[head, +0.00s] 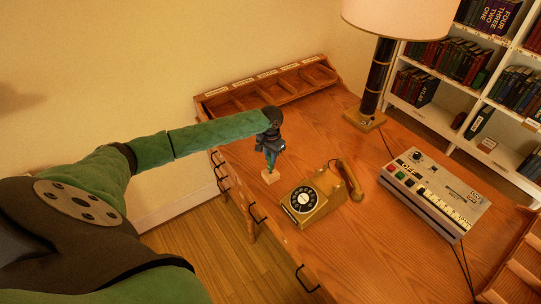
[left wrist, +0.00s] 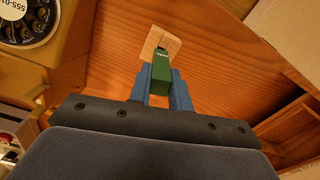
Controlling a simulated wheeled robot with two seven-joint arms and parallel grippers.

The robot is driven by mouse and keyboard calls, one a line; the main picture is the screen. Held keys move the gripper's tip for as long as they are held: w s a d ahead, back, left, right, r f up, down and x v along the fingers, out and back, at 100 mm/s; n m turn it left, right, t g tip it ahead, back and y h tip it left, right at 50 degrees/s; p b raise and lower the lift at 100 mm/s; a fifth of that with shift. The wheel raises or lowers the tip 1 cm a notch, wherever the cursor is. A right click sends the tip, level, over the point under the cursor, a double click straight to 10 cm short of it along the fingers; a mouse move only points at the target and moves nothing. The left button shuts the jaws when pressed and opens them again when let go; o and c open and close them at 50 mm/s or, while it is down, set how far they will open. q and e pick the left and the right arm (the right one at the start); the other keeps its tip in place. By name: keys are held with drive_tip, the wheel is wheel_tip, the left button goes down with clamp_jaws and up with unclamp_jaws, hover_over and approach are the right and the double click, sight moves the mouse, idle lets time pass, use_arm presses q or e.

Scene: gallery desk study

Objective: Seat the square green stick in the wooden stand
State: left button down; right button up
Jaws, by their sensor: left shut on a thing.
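The square green stick (left wrist: 160,74) is held between the two blue fingers of my left gripper (left wrist: 162,90) in the left wrist view. The wooden stand (left wrist: 159,44) is a small pale block on the desk, just past the stick's far end. In the head view the stand (head: 270,176) sits near the desk's front edge, and my left gripper (head: 271,157) is right above it, pointing down. The stick is mostly hidden by the fingers there. I cannot tell whether its tip is in the stand's hole or above it. My right gripper is not in view.
A gold rotary telephone (head: 303,201) stands just right of the stand. A grey device with buttons (head: 434,192) and a lamp (head: 377,80) stand farther right. A wooden compartment rack (head: 240,99) lines the back left. Bare desk lies behind the stand.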

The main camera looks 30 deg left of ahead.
use_arm(q)
drive_tip(key=shift+f, duration=0.9)
drive_tip(key=c, duration=1.2)
unclamp_jaws()
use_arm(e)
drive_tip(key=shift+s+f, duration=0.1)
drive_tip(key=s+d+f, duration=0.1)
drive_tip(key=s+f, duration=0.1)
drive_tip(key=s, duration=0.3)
use_arm(q)
wheel_tip(320, 180, up, 7)
drive_tip(key=b, duration=0.3)
drive_tip(key=shift+f, duration=0.15)
drive_tip(key=shift+r, duration=0.55)
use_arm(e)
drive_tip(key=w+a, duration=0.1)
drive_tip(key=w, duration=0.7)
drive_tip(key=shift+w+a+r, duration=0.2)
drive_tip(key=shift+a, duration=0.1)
